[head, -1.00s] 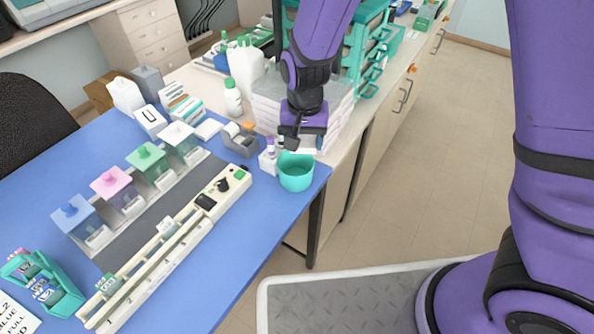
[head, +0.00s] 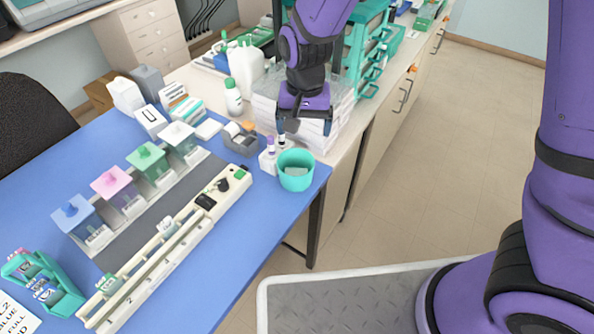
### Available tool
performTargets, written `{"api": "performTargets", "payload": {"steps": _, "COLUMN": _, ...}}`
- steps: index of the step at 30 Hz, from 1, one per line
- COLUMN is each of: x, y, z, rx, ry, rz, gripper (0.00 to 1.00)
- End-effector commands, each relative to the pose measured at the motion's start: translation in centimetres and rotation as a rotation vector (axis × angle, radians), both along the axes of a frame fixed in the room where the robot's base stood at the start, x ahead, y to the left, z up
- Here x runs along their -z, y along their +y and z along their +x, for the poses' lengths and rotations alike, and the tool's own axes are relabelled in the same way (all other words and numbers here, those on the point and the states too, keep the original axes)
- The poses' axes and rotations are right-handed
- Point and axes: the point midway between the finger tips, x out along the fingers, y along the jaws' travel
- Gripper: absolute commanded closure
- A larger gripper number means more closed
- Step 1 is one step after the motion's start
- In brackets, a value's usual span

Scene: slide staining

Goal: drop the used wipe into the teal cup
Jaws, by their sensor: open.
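The teal cup (head: 296,184) stands upright at the right corner of the blue table. A pale grey-white piece, which looks like the used wipe (head: 297,171), lies inside the cup, below its rim. My gripper (head: 304,127) is above and behind the cup, clear of it. Its two dark fingers are spread apart, with nothing seen between them.
A tape dispenser (head: 240,140) is further left. White stacked trays (head: 330,135) stand behind my gripper. The long white slide rail (head: 160,255) lies along the table's front.

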Motion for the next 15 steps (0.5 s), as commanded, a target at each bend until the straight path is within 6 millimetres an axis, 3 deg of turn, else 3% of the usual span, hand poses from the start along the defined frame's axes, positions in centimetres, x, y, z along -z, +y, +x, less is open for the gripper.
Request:
{"api": "performTargets", "payload": {"steps": 6, "x": -4.1, "y": 0.0, "z": 0.1, "rx": 0.0, "ry": -0.003, "rz": 0.003, "gripper": 0.09}}
{"api": "performTargets", "payload": {"steps": 15, "x": -6.4, "y": 0.0, "z": 0.0, "rx": 0.001, "ry": 0.0, "rz": 0.0, "gripper": 0.09}}
